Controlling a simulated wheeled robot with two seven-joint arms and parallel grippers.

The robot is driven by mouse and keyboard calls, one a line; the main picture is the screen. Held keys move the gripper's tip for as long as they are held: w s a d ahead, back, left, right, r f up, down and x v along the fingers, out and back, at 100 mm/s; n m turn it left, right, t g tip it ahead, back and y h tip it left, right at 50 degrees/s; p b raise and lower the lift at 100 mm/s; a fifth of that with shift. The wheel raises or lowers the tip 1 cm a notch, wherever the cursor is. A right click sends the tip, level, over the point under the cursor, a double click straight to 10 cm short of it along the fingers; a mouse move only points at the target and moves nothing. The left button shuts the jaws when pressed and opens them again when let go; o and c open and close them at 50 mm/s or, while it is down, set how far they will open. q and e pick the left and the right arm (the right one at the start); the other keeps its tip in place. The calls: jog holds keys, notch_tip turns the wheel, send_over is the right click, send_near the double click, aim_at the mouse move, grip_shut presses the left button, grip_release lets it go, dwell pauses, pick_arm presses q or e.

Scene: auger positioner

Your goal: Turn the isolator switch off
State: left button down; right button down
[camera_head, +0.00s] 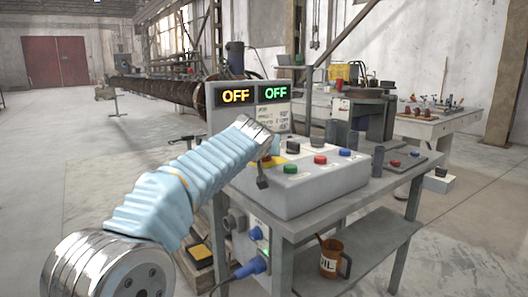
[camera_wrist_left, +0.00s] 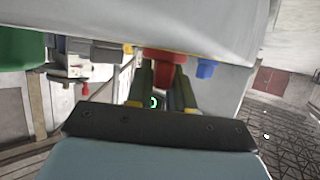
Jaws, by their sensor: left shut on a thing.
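My left gripper (camera_head: 263,174) is at the left end of the grey control box (camera_head: 320,188), largely hidden behind my own wrist. In the left wrist view the two dark fingers of my left gripper (camera_wrist_left: 164,78) are shut on a red knob, taken as the isolator switch (camera_wrist_left: 163,56). A bit of yellow shows beside the gripper in the head view. The switch is mostly covered there, so its angle cannot be told. Two display signs above the box both read OFF, one amber (camera_head: 235,96) and one green (camera_head: 275,92). My right gripper is not in view.
A blue plug (camera_head: 253,265) is below. An oil mug (camera_head: 330,258) stands on the lower shelf. Open floor lies at the left.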

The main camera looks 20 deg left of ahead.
pick_arm(q)
jog(key=shift+f, duration=0.1)
jog(key=c, duration=1.1)
grip_release()
jog(key=shift+b+v, duration=1.9)
jog(key=shift+v, duration=5.05)
